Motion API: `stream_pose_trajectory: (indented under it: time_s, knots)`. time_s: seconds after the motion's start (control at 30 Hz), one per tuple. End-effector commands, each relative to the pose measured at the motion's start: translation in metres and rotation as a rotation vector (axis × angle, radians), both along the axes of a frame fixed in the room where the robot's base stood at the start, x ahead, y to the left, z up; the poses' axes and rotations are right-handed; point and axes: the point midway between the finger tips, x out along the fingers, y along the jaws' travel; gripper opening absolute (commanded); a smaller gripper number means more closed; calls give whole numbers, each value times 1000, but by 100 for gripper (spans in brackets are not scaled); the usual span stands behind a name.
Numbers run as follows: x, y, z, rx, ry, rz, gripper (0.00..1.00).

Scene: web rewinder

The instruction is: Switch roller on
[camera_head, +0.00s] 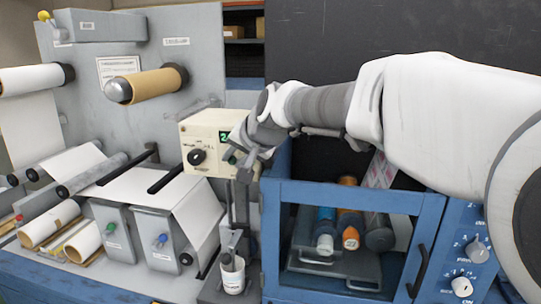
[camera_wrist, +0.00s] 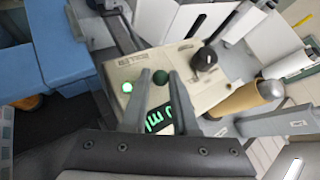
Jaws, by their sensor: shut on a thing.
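A cream control box (camera_head: 206,140) stands in front of the grey machine panel. It carries a black knob (camera_head: 197,157) and a green display, partly hidden behind my gripper. The wrist view shows the box face (camera_wrist: 150,65) with the black knob (camera_wrist: 206,59), a lit green lamp (camera_wrist: 127,87), a dark green knob (camera_wrist: 160,77) and the display (camera_wrist: 160,119). My gripper (camera_head: 243,166) is at the right side of the box face. In the wrist view my gripper (camera_wrist: 161,73) has its fingertips on either side of the dark green knob, shut on it.
A brown roll (camera_head: 158,83) juts from the grey panel, with white web rollers below. A blue cabinet (camera_head: 345,195) with a window and black handle stands right of the box. Its blue panel with white knobs (camera_head: 461,286) is at the lower right.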

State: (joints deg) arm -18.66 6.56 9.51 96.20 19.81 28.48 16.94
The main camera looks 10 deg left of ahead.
Motion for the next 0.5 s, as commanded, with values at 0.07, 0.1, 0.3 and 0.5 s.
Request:
stream_pose_trajectory:
  time_s: [0.07,0.1,0.3,0.5]
  knots:
    - [0,1,1,3,-1,1,0]
    - [0,1,1,3,-1,1,0]
    - [0,1,1,3,-2,1,36]
    - [0,1,1,2,-1,1,39]
